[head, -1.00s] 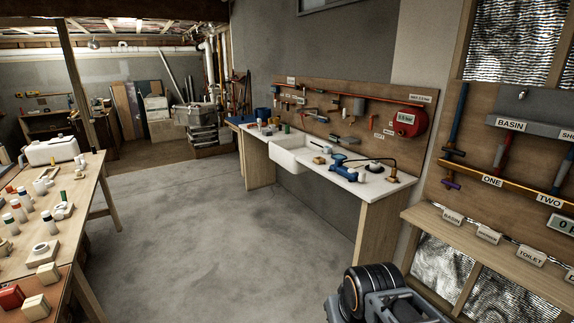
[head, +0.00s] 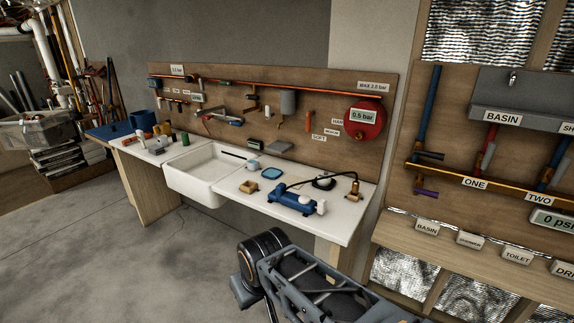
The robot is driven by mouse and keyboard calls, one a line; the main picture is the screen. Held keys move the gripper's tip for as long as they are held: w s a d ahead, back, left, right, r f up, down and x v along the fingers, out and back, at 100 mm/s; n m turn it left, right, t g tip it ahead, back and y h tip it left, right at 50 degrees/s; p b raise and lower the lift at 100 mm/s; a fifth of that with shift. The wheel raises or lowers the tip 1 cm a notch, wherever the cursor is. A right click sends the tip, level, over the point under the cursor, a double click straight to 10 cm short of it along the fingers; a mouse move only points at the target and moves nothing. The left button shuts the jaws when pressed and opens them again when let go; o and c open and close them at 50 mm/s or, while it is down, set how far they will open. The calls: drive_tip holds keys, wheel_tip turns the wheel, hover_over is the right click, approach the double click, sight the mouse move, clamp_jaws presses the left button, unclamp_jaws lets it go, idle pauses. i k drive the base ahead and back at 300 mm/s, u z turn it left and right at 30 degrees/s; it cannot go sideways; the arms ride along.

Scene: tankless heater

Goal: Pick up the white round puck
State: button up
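I cannot single out the white round puck for certain. On the white-topped bench (head: 225,205), a small white round piece (head: 253,164) stands just right of the sink. Another small white piece (head: 321,207) stands at the right end of a blue pump-like tool (head: 292,199). Both are too small to tell whether they are pucks. Part of my arm shows at the bottom centre, in front of the bench. My gripper is not in view.
A white sink (head: 205,175) is set into the bench. A blue square dish (head: 271,173) and a wooden block (head: 249,186) lie right of it. A red gauge drum (head: 365,119) hangs on the pegboard. Open concrete floor (head: 120,265) lies at left.

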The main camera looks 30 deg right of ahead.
sight(325, 182)
drive_tip(key=i, duration=2.3)
drive_tip(key=z, duration=2.4)
